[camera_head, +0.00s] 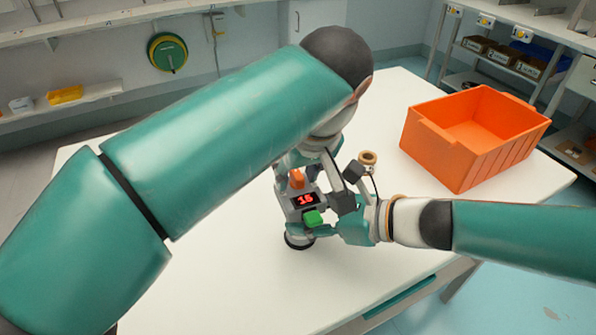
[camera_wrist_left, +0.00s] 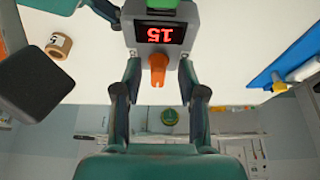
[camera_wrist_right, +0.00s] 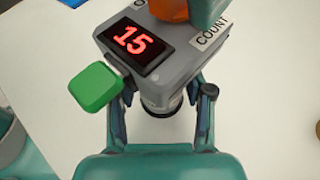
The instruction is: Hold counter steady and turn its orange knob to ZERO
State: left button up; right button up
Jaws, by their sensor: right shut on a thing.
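The grey counter (camera_head: 284,207) stands upright on the white table, on a round dark base. Its red display (camera_wrist_right: 131,40) reads 15, and a green button (camera_wrist_right: 95,87) sits beside it. The orange knob (camera_wrist_left: 158,70) is on the face near the display and also shows in the head view (camera_head: 297,179). My left gripper (camera_wrist_left: 160,78) is open, with its fingers on either side of the knob and gaps visible. My right gripper (camera_wrist_right: 166,98) is shut on the counter's body from the right side. A COUNT label (camera_wrist_right: 211,40) shows; other face markings are partly hidden.
An orange crate (camera_head: 432,148) stands empty at the table's right rear. A small tan ring-shaped thing (camera_head: 368,157) is behind my right gripper. The white table (camera_head: 230,290) is clear in front. Shelves with boxes (camera_head: 500,57) stand behind at right.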

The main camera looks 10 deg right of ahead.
pick_arm(q)
jog(key=m+h, duration=0.1)
jog(key=m, duration=0.3)
jog(key=shift+a+m+h, duration=0.2)
jog(key=shift+m+h, duration=0.2)
jog(key=m+h, duration=0.1)
jog(key=m, duration=0.3)
jog(key=shift+w+h, duration=0.1)
jog(key=shift+h, duration=0.3)
jog(key=v, duration=1.2)
jog(key=shift+o, duration=0.3)
jog(key=shift+w+d+r, duration=0.1)
jog(key=shift+w, duration=0.05)
